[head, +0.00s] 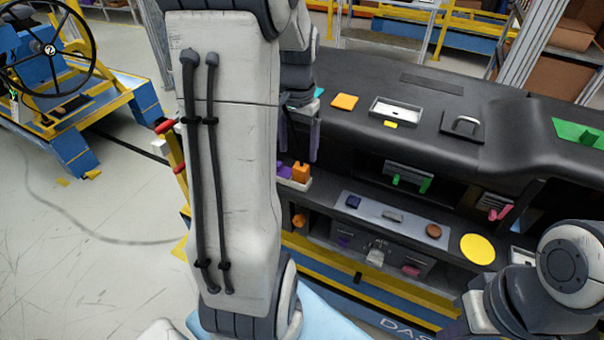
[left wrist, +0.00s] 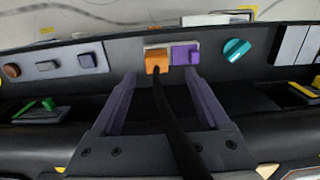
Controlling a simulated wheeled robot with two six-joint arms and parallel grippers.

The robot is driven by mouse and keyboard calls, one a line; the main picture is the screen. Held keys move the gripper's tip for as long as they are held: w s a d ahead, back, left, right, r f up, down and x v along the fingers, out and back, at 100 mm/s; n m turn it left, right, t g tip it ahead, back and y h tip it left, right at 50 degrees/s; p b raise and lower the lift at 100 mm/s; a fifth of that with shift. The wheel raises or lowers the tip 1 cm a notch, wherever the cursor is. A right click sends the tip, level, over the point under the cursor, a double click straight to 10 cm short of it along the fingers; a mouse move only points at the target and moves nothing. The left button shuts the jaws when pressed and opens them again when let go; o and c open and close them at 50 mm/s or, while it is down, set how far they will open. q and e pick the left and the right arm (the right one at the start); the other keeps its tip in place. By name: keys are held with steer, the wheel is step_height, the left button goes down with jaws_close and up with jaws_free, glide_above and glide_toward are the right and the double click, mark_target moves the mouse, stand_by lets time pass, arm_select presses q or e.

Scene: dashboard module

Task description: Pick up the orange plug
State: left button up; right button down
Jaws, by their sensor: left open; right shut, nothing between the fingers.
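The orange plug (head: 300,172) sits beside a purple plug (head: 284,171) on a pale socket block at the left end of the dashboard's lower shelf. In the left wrist view the orange plug (left wrist: 156,61) is upper centre, with a black cable running from it toward the camera between the fingers. My left gripper (left wrist: 160,78) is open, its purple fingers pointing at the plugs, apart from them and empty. In the head view my left gripper (head: 298,143) is above the plugs, partly hidden by my arm. My right gripper is out of view; only its arm shows at lower right.
A teal knob (left wrist: 236,50) is right of the purple plug in the left wrist view. The shelf panel (head: 375,212) holds buttons, with a yellow disc (head: 477,249) to its right. The dashboard top (head: 370,85) overhangs behind the plugs.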

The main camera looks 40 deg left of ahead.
mark_target(301, 166)
arm_select(q)
steer(key=f, duration=0.2)
steer(key=f+p, duration=0.1)
steer(key=f, duration=0.3)
steer(key=shift+w+d+f, duration=0.15)
steer(key=shift+d+f, duration=0.1)
jaws_close()
